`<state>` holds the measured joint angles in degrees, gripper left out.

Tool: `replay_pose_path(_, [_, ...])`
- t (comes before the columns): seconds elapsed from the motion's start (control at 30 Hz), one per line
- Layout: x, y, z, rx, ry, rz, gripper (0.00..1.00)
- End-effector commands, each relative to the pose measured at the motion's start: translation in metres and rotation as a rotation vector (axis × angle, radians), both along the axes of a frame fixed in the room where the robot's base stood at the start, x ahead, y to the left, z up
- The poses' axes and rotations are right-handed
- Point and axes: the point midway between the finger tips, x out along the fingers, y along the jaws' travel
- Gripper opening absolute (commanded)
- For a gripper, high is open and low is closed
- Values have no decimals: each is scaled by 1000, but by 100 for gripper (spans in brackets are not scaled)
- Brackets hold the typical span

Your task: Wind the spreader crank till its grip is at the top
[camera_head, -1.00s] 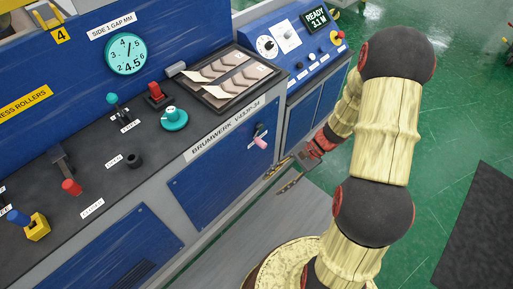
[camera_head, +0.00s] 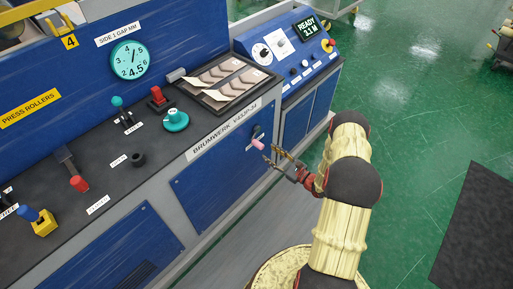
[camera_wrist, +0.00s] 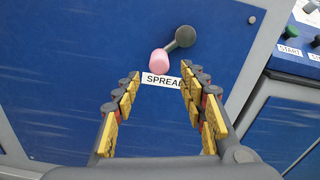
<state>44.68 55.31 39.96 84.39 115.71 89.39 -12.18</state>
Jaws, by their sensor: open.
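The spreader crank (camera_wrist: 174,49) is on the blue front panel of the machine, with a dark hub and a short arm ending in a pink grip (camera_wrist: 160,60). In the wrist view the grip lies below and left of the hub. A partly hidden label (camera_wrist: 160,80) reading "SPREA" sits under it. In the head view the pink grip (camera_head: 257,144) shows at the panel's right part. My gripper (camera_wrist: 157,82) is open and empty, its yellow-padded fingers pointing at the panel. The grip appears beyond the fingertips, between their lines; I cannot tell the exact distance.
A control desk with a READY display (camera_head: 307,27) stands right of the machine; its START button (camera_wrist: 290,31) shows in the wrist view. The top deck carries a teal knob (camera_head: 175,119), a red lever (camera_head: 79,183) and other controls. Green floor (camera_head: 410,130) is free to the right.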

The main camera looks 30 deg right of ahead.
Motion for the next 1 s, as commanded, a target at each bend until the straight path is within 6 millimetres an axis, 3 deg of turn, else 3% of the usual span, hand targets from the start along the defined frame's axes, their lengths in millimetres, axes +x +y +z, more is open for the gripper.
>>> replay_pose_path(0.53, [63,25,1,-10,-13,8,42])
replay_pose_path(1.0, [72,28,3,-9,-11,6,39])
